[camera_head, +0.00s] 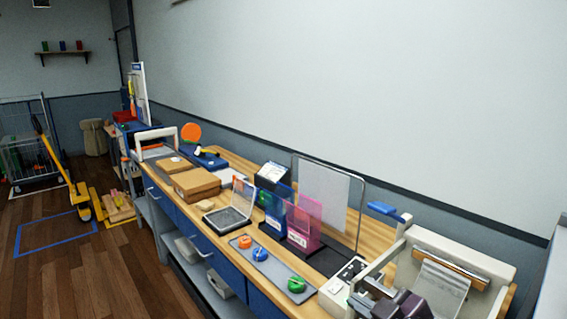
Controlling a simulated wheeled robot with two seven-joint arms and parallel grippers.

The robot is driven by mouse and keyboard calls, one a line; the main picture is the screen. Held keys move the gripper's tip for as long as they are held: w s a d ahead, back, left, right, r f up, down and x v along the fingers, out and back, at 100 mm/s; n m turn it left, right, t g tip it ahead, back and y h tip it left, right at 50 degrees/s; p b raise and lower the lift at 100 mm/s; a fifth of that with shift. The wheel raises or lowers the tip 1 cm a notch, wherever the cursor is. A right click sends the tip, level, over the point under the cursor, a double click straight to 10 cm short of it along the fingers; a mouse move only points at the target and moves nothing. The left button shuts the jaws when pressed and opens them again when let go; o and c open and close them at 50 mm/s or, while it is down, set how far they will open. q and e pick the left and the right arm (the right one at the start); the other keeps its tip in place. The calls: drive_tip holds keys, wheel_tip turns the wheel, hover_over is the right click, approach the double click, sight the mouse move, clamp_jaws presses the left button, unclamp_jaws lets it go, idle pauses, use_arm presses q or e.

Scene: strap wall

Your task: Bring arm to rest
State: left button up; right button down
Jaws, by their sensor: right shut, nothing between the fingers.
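My right gripper (398,303) shows at the bottom right edge as dark grey and purplish parts. It is shut and empty, in front of the near right end of the workbench. Part of it is cut off by the lower edge of the picture. My left gripper is not in view.
The long wooden workbench (222,159) runs along the wall. It carries cardboard boxes (195,184), a clear-lidded case (228,217), a grey panel with coloured knobs (270,268) and a framed clear panel (325,195). A pale frame with a wooden bar (450,258) stands close to my right gripper.

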drive_tip(key=s+d+f+m+g+h, duration=0.3)
drive_tip(key=s+f+m+g, duration=0.15)
drive_tip(key=s+f, duration=0.55)
drive_tip(key=s+d+f+m+g+h, duration=0.4)
drive_tip(key=s+f, duration=0.3)
drive_tip(key=f, duration=0.4)
wheel_tip(320, 180, down, 32)
drive_tip(key=s+g+y, duration=0.1)
drive_tip(key=s+g, duration=0.1)
drive_tip(key=s, duration=0.1)
drive_tip(key=s+d+f+g, duration=0.1)
drive_tip(key=s+d+f, duration=0.1)
drive_tip(key=s+f, duration=1.4)
drive_tip(key=shift+s+d+f+n+b, duration=0.35)
drive_tip(key=shift+s+n+b, duration=0.1)
drive_tip(key=shift+s, duration=0.7)
